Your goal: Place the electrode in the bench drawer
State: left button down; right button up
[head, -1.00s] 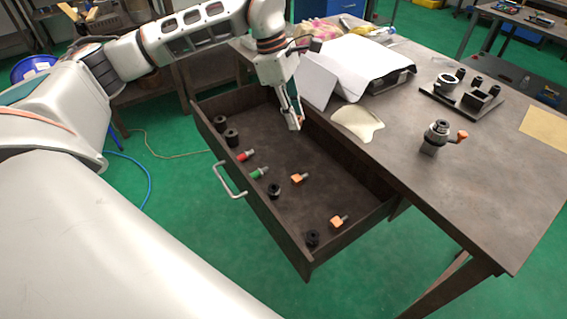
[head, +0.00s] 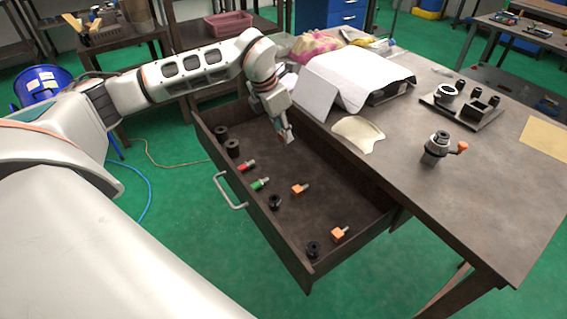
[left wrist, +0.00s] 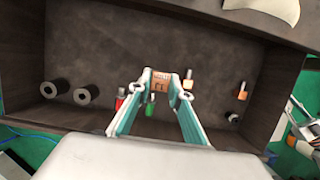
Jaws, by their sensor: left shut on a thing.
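My left gripper (head: 287,138) is inside the open bench drawer, near its far end and beside the desk side. In the left wrist view my left gripper (left wrist: 161,80) is shut on an orange, copper-like electrode block (left wrist: 160,84) with dark markings. The block is held over the floor of the bench drawer (head: 270,235); I cannot tell whether it touches the floor. The drawer also shows in the left wrist view (left wrist: 100,45).
The drawer holds black cylinders (head: 232,148), a red piece (head: 247,165), a green piece (head: 260,184) and orange blocks (head: 298,189), mostly along the handle side. The bench top (head: 400,195) carries a chuck (head: 436,148), a fixture plate (head: 462,112) and papers (head: 345,75).

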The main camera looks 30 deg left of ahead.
pick_arm(q)
notch_tip(320, 180, down, 12)
jog(key=shift+r+b, duration=0.15)
jog(key=shift+b, duration=0.15)
dwell(0.3)
jog(key=c, duration=1.8)
grip_release()
jog(key=shift+f, duration=0.2)
jog(key=shift+c, duration=0.2)
jog(key=shift+r, duration=0.1)
jog(key=shift+r, duration=0.3)
jog(key=v, duration=1.1)
jog(key=shift+s+r+p, duration=0.2)
jog(key=shift+r+p, duration=0.1)
jog(key=shift+p, duration=0.1)
jog(key=shift+a, duration=0.1)
